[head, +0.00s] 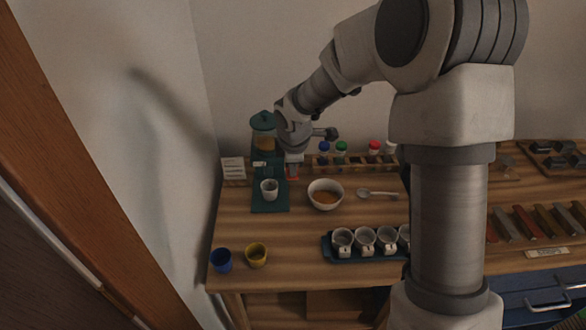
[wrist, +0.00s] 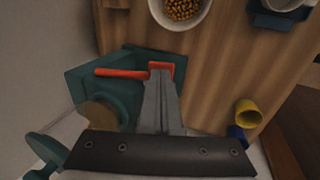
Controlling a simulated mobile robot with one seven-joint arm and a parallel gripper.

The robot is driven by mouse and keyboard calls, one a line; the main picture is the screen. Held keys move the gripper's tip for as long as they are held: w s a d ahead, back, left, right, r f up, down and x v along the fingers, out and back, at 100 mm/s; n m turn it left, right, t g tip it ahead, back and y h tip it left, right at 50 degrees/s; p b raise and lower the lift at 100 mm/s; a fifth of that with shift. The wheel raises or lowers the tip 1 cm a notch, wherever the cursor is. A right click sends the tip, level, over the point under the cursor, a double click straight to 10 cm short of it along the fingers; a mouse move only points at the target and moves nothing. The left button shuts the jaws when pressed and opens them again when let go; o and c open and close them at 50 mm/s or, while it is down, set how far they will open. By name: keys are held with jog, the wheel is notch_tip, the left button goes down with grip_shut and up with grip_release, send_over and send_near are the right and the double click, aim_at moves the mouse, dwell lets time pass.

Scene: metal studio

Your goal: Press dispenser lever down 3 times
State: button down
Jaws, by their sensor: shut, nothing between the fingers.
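The dispenser (head: 264,134) stands at the back left of the table, with a clear container, a teal lid and a teal base (head: 262,204). A white cup (head: 269,189) stands on its base. The red-orange lever (wrist: 121,73) sticks out from the dispenser in the wrist view and ends in a flat pad. My gripper (head: 293,171) is shut and empty beside the dispenser. In the wrist view my fingertips (wrist: 160,73) overlap the lever's pad; I cannot tell whether they touch it. My wrist partly hides the dispenser in the head view.
A white bowl of grains (head: 325,194) and a spoon (head: 377,194) lie to the right. A teal tray (head: 350,257) holds white mugs in front. Blue (head: 221,260) and yellow (head: 256,255) cups stand at the front left. A rack with coloured caps (head: 341,147) is behind; the wall is close.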

jog(key=shift+r+p, duration=0.65)
jog(key=shift+r, duration=0.25)
jog(key=shift+r+p, duration=0.25)
jog(key=shift+p, duration=0.05)
jog(key=w+p+v, duration=0.2)
jog(key=p+v, duration=0.2)
jog(key=v, duration=0.9)
jog(key=shift+r, duration=0.45)
jog(key=shift+w+a+r+g+p, duration=0.1)
jog(key=shift+w+r+g+p, duration=0.35)
jog(key=shift+w+g, duration=0.45)
jog(key=shift+w+r+g+p, duration=0.5)
jog(key=shift+w+g, duration=0.2)
jog(key=shift+g, duration=0.4)
